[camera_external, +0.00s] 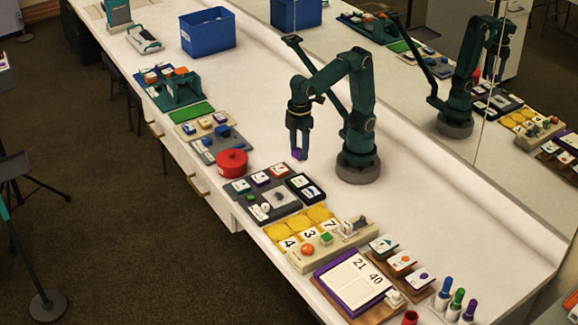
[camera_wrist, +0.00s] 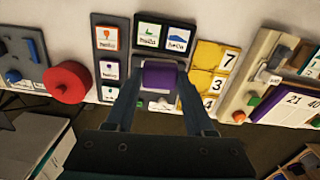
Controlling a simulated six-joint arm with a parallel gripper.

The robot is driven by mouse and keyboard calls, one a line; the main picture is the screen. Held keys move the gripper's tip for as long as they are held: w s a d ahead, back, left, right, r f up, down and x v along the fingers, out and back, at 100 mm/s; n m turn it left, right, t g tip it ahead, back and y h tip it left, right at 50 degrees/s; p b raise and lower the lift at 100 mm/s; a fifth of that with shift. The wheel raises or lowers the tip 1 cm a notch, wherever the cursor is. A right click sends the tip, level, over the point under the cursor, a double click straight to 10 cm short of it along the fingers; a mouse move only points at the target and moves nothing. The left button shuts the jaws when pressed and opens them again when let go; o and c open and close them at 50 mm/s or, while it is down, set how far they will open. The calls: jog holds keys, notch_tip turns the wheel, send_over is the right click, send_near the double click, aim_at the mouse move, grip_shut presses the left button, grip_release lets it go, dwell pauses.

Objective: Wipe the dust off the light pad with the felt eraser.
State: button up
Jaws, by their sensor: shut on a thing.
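My gripper (camera_external: 298,148) is shut on a purple block with a grey edge, which looks like the felt eraser (camera_wrist: 160,77). In the external view it hangs above the counter, left of my base and just beyond the dark card panel. In the wrist view the eraser sits between both fingers, over the dark panel, whose middle it hides. I cannot tell for sure which thing is the light pad; a white board in a purple frame (camera_external: 355,284), marked 21 and 40, lies at the front.
The dark card panel (camera_external: 283,211) lies next to a red round pot (camera_external: 232,163) and the yellow number tiles (camera_external: 297,229). Colored pens (camera_external: 455,305) stand at the front right. A blue bin (camera_external: 208,32) stands far back. The counter right of my base is clear.

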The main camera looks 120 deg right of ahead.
jog(key=w+d, duration=0.2)
jog(key=w, duration=0.4)
jog(key=shift+m, duration=0.5)
jog(key=shift+w+d+f, duration=0.25)
jog(key=shift+d+f, duration=0.1)
jog(key=shift+f, duration=1.25)
jog(key=shift+w+d+f, duration=0.25)
jog(key=shift+d+f, duration=0.05)
jog(key=shift+f, duration=1.3)
jog(key=shift+w+d+f, duration=0.25)
jog(key=shift+d+f, duration=0.1)
jog(key=shift+f, duration=1.25)
jog(key=shift+a+f, duration=0.4)
jog(key=shift+f, duration=0.3)
jog(key=shift+c, duration=0.5)
jog(key=shift+a+f, duration=0.1)
jog(key=shift+a, duration=3.7)
jog(key=shift+d, duration=4.3)
jog(key=shift+s+a, duration=0.15)
jog(key=shift+a, duration=4.3)
jog(key=shift+d, duration=4.35)
notch_tip(320, 180, up, 8)
